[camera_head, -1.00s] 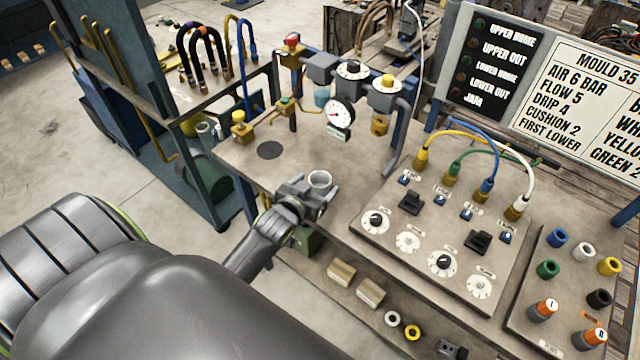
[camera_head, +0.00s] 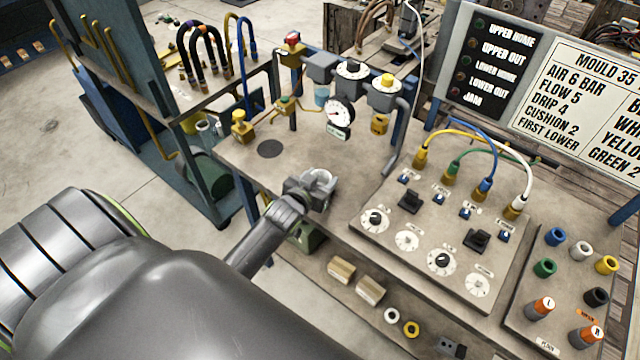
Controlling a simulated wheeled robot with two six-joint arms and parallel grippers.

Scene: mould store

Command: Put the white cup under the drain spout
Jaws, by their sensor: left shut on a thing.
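The white cup (camera_head: 318,177) is near the front edge of the bench, to the left of the dial panel. My left gripper (camera_head: 319,187) is shut on the cup, its fingers hiding much of the cup's sides. I cannot tell whether the cup touches the bench top. No part is clearly readable as the drain spout; a clear bowl (camera_head: 322,94) hangs under the grey filter unit behind the cup, and a grey bent pipe (camera_head: 402,125) comes down to its right. My right gripper is out of view.
A dark round disc (camera_head: 270,149) lies on the bench top, left of and behind the cup. A pressure gauge (camera_head: 340,113) and yellow valve (camera_head: 241,127) stand at the back. The dial panel (camera_head: 440,235) bounds the right. Bench top between disc and cup is clear.

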